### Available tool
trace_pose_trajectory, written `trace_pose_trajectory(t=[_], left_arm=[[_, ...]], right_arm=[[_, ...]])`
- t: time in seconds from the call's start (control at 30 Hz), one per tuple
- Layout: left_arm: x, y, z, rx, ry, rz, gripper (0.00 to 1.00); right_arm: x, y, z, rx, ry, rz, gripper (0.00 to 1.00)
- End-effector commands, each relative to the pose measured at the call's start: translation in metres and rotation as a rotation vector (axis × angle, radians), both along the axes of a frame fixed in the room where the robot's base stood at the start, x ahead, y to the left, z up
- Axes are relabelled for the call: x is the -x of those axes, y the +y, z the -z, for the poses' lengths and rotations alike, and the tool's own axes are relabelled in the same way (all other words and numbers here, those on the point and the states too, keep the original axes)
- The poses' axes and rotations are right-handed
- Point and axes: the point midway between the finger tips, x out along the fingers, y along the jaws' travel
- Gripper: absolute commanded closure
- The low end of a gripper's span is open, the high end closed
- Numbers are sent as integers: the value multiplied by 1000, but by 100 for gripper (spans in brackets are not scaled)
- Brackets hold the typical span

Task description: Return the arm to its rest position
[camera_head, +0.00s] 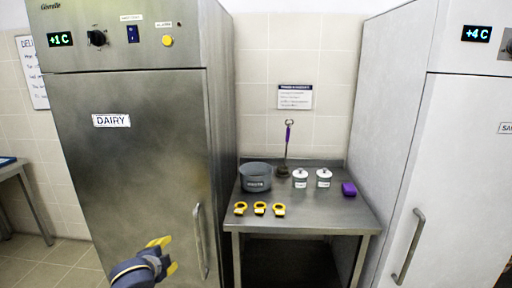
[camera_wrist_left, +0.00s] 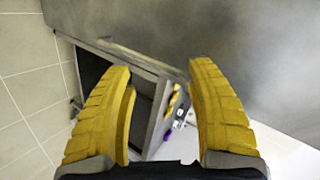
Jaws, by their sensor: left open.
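My left gripper (camera_head: 168,255) is in the lower left of the head view, in front of the lower part of the dairy fridge door (camera_head: 130,160). Its yellow fingers are apart with nothing between them. In the left wrist view the two yellow fingers (camera_wrist_left: 160,75) are spread wide, with the grey fridge surface (camera_wrist_left: 250,50) and the steel table (camera_wrist_left: 155,70) beyond them. My right gripper does not show in either view.
A steel table (camera_head: 305,220) stands between two fridges. The dairy door handle (camera_head: 200,240) is close to my left gripper's right.

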Motion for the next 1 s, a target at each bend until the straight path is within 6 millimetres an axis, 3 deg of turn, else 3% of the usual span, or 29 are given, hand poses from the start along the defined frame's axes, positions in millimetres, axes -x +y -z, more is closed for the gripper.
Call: trace_pose_trajectory(t=[0.03, 0.2, 0.5, 0.7, 1.0], left_arm=[[19, -4, 20, 17, 21, -18, 44], [81, -11, 68, 69, 70, -103, 44], [201, -7, 127, 141, 153, -293, 44], [271, 2, 144, 165, 193, -418, 44], [331, 13, 150, 172, 224, -531, 44]], right_arm=[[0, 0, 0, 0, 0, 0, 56], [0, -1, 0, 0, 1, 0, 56], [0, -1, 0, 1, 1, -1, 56], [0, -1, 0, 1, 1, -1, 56], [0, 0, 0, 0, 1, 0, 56]])
